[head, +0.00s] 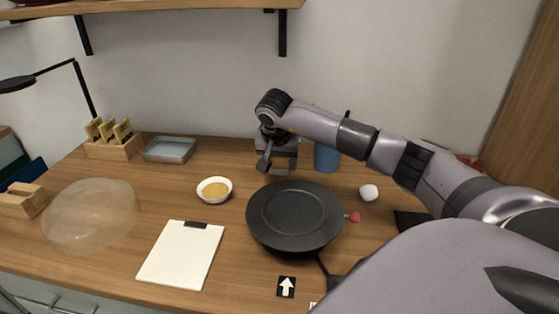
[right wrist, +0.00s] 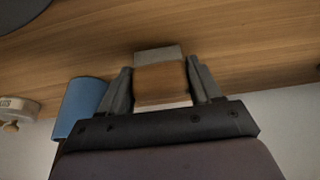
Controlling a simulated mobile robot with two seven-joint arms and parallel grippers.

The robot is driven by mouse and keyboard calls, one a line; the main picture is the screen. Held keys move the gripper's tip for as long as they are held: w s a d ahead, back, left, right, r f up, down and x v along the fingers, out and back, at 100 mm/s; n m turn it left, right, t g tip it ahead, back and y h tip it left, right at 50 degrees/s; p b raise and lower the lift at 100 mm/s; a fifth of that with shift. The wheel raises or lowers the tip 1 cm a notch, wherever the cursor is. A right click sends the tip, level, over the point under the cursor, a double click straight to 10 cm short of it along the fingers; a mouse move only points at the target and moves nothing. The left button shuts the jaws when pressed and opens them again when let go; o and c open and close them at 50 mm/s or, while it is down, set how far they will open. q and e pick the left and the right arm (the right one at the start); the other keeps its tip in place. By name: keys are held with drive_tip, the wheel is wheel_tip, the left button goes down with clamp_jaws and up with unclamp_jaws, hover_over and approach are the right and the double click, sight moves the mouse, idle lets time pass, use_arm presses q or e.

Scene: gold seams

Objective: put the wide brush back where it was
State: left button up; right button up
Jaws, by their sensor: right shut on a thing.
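My right gripper (head: 265,162) is at the back of the table, left of the blue cup (head: 327,157) and behind the black pan. In the right wrist view its two fingers (right wrist: 161,85) are shut on a flat brown wooden piece, which I take to be the wide brush (right wrist: 160,78). It has a pale strip at the near end and a grey-beige block at the far end. In the head view the brush is not clearly visible behind the hand. I cannot tell whether it touches the table. My left gripper is not in view.
A large black round pan (head: 294,214) stands in front of the hand. A white lump (head: 369,192) lies right.

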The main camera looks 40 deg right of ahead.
drive_tip(key=shift+f, duration=0.15)
drive_tip(key=o, duration=0.9)
drive_tip(key=shift+o, duration=0.2)
drive_tip(key=v, duration=1.2)
